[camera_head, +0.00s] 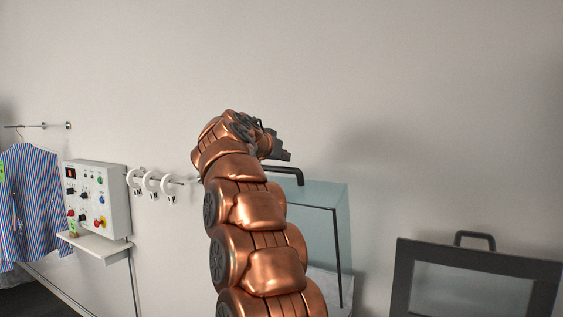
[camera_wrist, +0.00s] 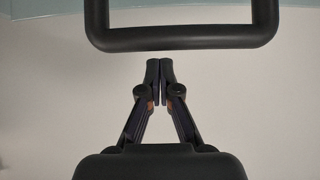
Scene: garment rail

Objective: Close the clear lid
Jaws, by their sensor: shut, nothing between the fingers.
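The clear lid (camera_head: 325,193) is a pale bluish see-through panel on a clear box (camera_head: 326,240), right of my arm in the head view. It has a black bar handle (camera_head: 287,170). In the wrist view the handle (camera_wrist: 185,38) spans the top, with the lid's glassy edge (camera_wrist: 50,8) behind it. My gripper (camera_wrist: 160,62) is shut and empty, its fingertips just below the handle in that picture, with a small gap showing. In the head view my gripper (camera_head: 286,156) is above and near the handle. My arm hides the left part of the box and lid.
A dark-framed panel with a handle (camera_head: 478,262) stands at the lower right. A control box (camera_head: 97,199) sits on a small wall shelf (camera_head: 95,246) at left. White rings (camera_head: 151,183) hang on a rail beside it. A striped shirt (camera_head: 36,205) hangs far left.

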